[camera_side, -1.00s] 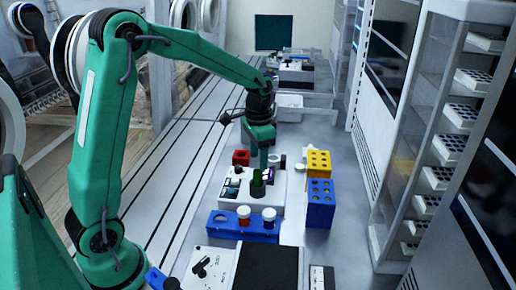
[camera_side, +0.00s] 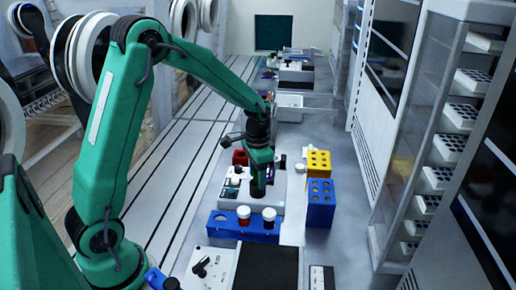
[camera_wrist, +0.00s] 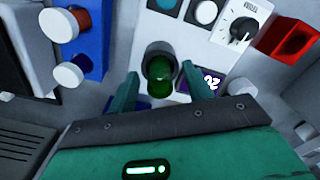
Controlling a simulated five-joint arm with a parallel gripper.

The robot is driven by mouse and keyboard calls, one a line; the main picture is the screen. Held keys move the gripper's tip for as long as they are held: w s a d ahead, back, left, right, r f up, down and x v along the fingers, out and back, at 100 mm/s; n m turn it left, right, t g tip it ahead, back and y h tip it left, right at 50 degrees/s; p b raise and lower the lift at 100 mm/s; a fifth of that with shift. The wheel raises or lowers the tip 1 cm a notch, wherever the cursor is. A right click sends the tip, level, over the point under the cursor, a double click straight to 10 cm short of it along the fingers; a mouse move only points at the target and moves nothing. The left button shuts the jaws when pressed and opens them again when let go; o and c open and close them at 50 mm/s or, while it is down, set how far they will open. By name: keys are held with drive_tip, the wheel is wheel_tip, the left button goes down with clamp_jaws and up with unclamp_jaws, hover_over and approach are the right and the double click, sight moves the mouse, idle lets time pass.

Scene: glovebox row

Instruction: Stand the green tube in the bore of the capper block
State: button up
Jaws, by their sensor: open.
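The green tube (camera_wrist: 160,82) shows in the wrist view between my fingers, with its lower part inside the dark round collar (camera_wrist: 158,58) on the white capper block (camera_wrist: 222,66). In the side view the capper block (camera_side: 279,187) sits on the bench behind the blue rack, and my gripper hides the tube. My gripper (camera_side: 258,193) points down over the collar. In the wrist view my gripper (camera_wrist: 160,76) is open, with one finger on each side of the tube and gaps visible. How deep the tube sits is hidden.
A blue rack (camera_side: 220,225) with red and blue white-capped tubes stands in front. A yellow block (camera_side: 318,163) and a blue block (camera_side: 320,205) with holes stand to the right. A red block (camera_side: 240,158) is behind left. Bench right of the blue block is clear.

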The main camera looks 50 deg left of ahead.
drive_tip(key=shift+c, duration=0.4)
clamp_jaws()
drive_tip(key=shift+r, duration=1.15)
drive_tip(key=s+d+r, duration=0.4)
drive_tip(key=d+r, duration=0.4)
drive_tip(key=d, duration=0.2)
drive_tip(key=shift+s+d+r, duration=0.25)
drive_tip(key=shift+d+r, duration=0.1)
drive_tip(key=shift+d, duration=0.05)
